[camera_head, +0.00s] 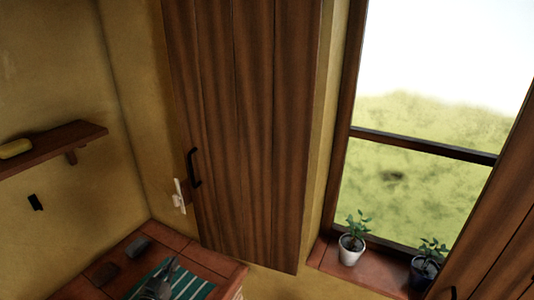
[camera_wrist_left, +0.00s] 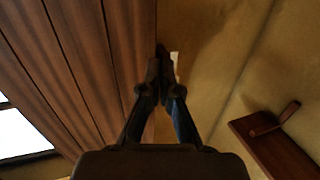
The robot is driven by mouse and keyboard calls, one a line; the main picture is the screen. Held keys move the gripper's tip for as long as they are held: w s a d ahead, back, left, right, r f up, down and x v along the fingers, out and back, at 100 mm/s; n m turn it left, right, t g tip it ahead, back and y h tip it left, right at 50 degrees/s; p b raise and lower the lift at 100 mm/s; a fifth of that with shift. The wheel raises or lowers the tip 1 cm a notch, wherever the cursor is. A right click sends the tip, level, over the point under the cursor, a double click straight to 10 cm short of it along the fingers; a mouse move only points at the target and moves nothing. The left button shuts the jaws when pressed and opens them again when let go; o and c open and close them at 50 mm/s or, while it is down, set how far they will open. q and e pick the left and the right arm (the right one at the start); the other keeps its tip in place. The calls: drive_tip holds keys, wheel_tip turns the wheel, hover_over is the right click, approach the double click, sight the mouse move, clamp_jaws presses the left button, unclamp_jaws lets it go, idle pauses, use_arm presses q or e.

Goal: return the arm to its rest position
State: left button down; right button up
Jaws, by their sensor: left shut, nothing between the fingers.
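My left gripper (camera_head: 172,266) shows at the bottom of the head view, over the counter with the green striped cloth. In the left wrist view, the fingers of my left gripper (camera_wrist_left: 163,62) point up the picture and come together at the tips, with nothing between them. They point toward the tall wooden cabinet door (camera_wrist_left: 85,60) and the yellow wall (camera_wrist_left: 215,45). In the head view the cabinet door (camera_head: 245,120) is shut and its black handle (camera_head: 194,168) is apart from the gripper. My right gripper is not in view.
The brick-red counter (camera_head: 208,258) holds a striped cloth (camera_head: 193,288) and small dark blocks (camera_head: 107,272). A wooden shelf (camera_head: 60,145) with a yellow object (camera_head: 15,149) is at left. Two potted plants (camera_head: 352,246) (camera_head: 425,268) stand on the window sill (camera_head: 325,260).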

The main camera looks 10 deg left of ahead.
use_arm(q)
drive_tip(key=s+d+f+g, duration=0.35)
drive_tip(key=s+f, duration=0.25)
drive_tip(key=f, duration=0.3)
drive_tip(key=s+d+f+g, duration=0.3)
drive_tip(key=s+d+f, duration=0.2)
drive_tip(key=f, duration=0.4)
drive_tip(key=s+d+f+m+g, duration=0.1)
drive_tip(key=s+d+f+g, duration=0.3)
drive_tip(key=s, duration=0.5)
drive_tip(key=s+d+f+m+g, duration=0.1)
drive_tip(key=s+d+f+g, duration=0.3)
drive_tip(key=s, duration=0.5)
drive_tip(key=s+f, duration=0.3)
drive_tip(key=f, duration=2.4)
drive_tip(key=s+a+f+g, duration=0.2)
drive_tip(key=s+f, duration=1.3)
drive_tip(key=s, duration=0.2)
drive_tip(key=shift+s+a, duration=0.2)
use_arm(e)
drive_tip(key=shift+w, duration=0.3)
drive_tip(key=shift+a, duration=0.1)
